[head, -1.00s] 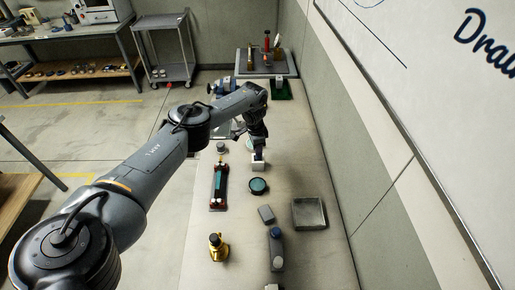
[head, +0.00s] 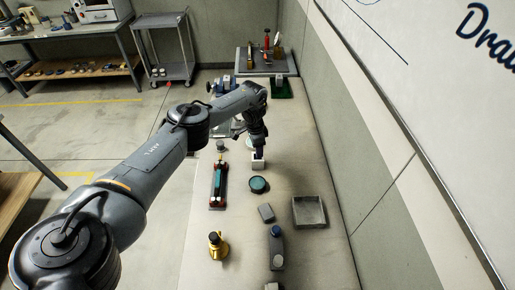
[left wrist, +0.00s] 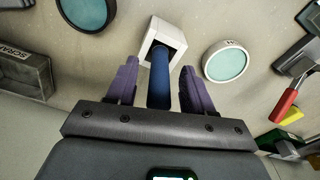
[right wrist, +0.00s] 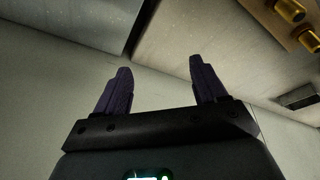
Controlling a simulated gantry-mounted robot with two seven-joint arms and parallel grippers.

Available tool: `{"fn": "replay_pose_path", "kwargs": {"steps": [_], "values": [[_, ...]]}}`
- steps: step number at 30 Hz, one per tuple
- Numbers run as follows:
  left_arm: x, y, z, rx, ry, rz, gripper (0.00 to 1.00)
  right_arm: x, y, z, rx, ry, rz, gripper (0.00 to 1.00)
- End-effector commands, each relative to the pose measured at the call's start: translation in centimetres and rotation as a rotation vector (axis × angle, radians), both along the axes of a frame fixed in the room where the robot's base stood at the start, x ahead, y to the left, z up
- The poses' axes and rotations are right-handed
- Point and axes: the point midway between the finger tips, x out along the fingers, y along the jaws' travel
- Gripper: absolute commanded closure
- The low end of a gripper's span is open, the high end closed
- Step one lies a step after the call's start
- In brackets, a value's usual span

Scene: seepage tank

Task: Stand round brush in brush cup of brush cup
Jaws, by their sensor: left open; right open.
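The white square brush cup (head: 257,165) stands on the bench below my left gripper (head: 259,148). In the left wrist view the cup (left wrist: 150,45) is near the top centre. The round brush shows as a blue handle (left wrist: 160,80) whose far end goes into the cup's opening; its bristles are hidden. In that view my left gripper (left wrist: 160,66) is open, with one finger on each side of the handle and gaps to both. My right gripper (right wrist: 160,65) is open and empty, away from the cup.
A round teal-faced dish (head: 259,185) lies just in front of the cup. A long red-and-teal tool (head: 218,185) lies left. The wall bounds the right side.

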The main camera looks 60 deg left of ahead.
Motion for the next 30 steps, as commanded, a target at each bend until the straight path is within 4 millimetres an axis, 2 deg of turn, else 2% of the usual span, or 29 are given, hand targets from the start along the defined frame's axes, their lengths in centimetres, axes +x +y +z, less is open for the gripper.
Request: {"fn": "replay_pose_path", "kwargs": {"steps": [12,18,24,30], "values": [[-0.4,0.2,6.6,-0.001,-0.004,0.000,0.48,0.0,0.0,1.0,0.001,0.000,-0.001,0.29],[-0.6,0.2,9.2,0.001,-0.002,-0.002,0.48,0.0,0.0,1.3,-0.002,0.000,0.001,0.29],[-0.7,0.2,10.3,0.000,-0.002,-0.001,0.48,0.0,-0.2,1.4,-0.008,0.000,0.005,0.29],[-0.7,0.2,10.3,0.000,-0.001,-0.001,0.48,0.0,-0.2,1.4,-0.008,0.000,0.006,0.29]]}}
